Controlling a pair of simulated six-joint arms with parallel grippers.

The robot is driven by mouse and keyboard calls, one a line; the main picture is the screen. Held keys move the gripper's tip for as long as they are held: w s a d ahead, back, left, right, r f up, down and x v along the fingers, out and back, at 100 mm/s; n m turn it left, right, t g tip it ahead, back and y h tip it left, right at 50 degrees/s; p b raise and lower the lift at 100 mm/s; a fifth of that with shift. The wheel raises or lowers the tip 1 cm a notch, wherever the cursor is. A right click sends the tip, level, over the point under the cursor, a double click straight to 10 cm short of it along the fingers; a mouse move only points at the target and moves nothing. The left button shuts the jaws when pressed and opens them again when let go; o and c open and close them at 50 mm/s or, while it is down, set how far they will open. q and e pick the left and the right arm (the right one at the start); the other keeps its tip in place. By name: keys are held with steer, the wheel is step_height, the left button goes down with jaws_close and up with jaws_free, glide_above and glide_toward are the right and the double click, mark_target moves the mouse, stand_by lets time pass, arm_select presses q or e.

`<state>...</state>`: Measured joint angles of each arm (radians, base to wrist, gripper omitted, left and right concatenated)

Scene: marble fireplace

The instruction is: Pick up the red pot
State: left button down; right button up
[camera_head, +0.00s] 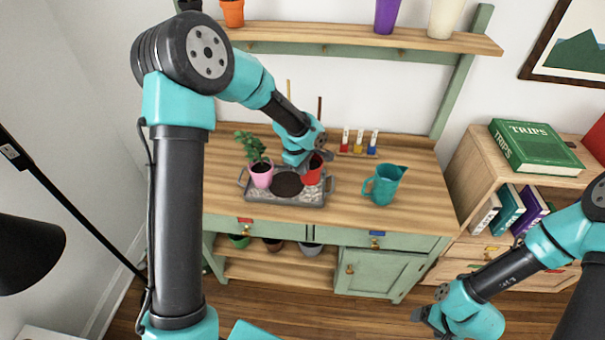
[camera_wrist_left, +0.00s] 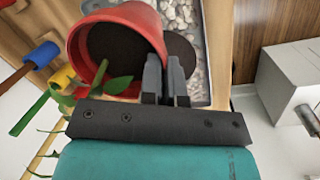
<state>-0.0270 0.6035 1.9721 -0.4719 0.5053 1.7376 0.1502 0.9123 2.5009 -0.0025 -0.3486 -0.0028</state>
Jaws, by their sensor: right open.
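The red pot (camera_head: 313,172) is at the right end of the grey tray (camera_head: 262,197) on the wooden worktop, holding dark soil. My left gripper (camera_head: 318,157) is at its rim. In the left wrist view, the red pot (camera_wrist_left: 76,45) fills the upper left, and the left gripper's fingers (camera_wrist_left: 166,80) are close together with the pot's rim between them, one inside and one outside. I cannot tell whether the pot is clear of the tray. My right gripper (camera_head: 424,316) is open and empty at the lower right, away from the worktop.
A pink pot with a plant (camera_head: 261,174) and a dark round dish (camera_head: 287,183) stand in the tray. A teal pitcher (camera_head: 384,185) stands to the right. The worktop's front right is clear.

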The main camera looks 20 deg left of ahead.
arm_select(q)
steer(key=s+d, duration=0.3)
steer(key=s, duration=0.4)
steer(key=s+d+r, duration=0.1)
steer(key=s+d, duration=0.2)
steer(key=s, duration=0.4)
steer(key=shift+s+d+r, duration=0.2)
steer(key=shift+s+r, duration=0.05)
steer(key=shift+s, duration=0.1)
steer(key=shift+m, duration=0.4)
